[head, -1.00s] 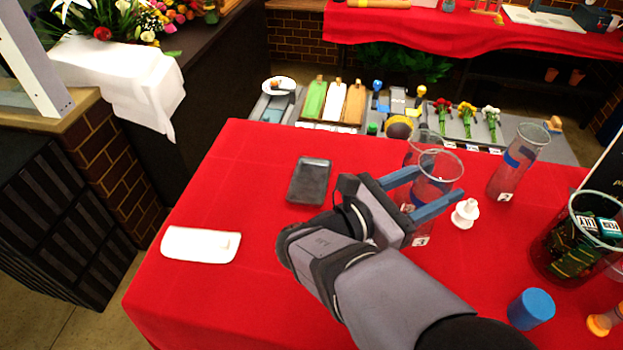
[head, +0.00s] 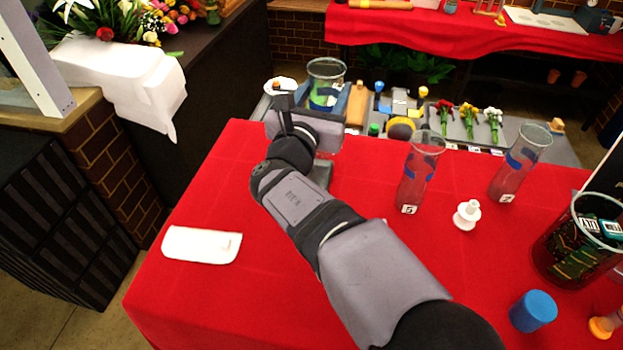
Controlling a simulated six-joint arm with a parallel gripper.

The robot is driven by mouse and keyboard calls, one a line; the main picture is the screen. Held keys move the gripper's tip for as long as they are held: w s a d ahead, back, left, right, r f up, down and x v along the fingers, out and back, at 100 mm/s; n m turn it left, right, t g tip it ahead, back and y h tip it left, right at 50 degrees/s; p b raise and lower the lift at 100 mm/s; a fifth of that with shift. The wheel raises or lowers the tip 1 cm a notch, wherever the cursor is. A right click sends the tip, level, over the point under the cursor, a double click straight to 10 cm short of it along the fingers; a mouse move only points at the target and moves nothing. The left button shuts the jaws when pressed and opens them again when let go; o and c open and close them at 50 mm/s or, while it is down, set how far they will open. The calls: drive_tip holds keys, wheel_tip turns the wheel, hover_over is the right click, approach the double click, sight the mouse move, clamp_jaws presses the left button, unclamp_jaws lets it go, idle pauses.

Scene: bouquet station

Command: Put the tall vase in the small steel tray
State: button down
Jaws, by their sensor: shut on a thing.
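A tall clear glass vase (head: 326,72) is held upright in my gripper (head: 320,105), which is shut on it. Its open rim shows above the gripper; its lower part is mostly hidden behind the gripper and wrist. The small dark steel tray (head: 323,175) is directly below in the picture, and only a sliver of it shows beside my wrist. Whether the vase base touches the tray is hidden.
A white spool (head: 466,214), a blue cylinder (head: 532,310) and a white dish (head: 200,245) lie around. The front left is clear.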

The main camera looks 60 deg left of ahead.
sight(310, 99)
drive_tip(key=shift+s+a+f+n+g+y, duration=0.3)
drive_tip(key=shift+s+a+f+y, duration=0.05)
drive_tip(key=shift+s+a, duration=0.2)
drive_tip(key=shift+s+a+f+n+g+y, duration=0.3)
drive_tip(key=shift+s+a+f+y, duration=0.1)
drive_tip(key=shift+a, duration=0.15)
drive_tip(key=shift+f+p, duration=1.4)
drive_tip(key=shift+f, duration=3.5)
drive_tip(key=shift+f+b, duration=0.25)
drive_tip(key=shift+b, duration=0.05)
drive_tip(key=c, duration=0.8)
unclamp_jaws()
drive_tip(key=shift+r+p, duration=0.1)
drive_tip(key=shift+p, duration=0.2)
drive_tip(key=b+v, duration=0.4)
drive_tip(key=v, duration=0.8)
drive_tip(key=shift+r, duration=0.1)
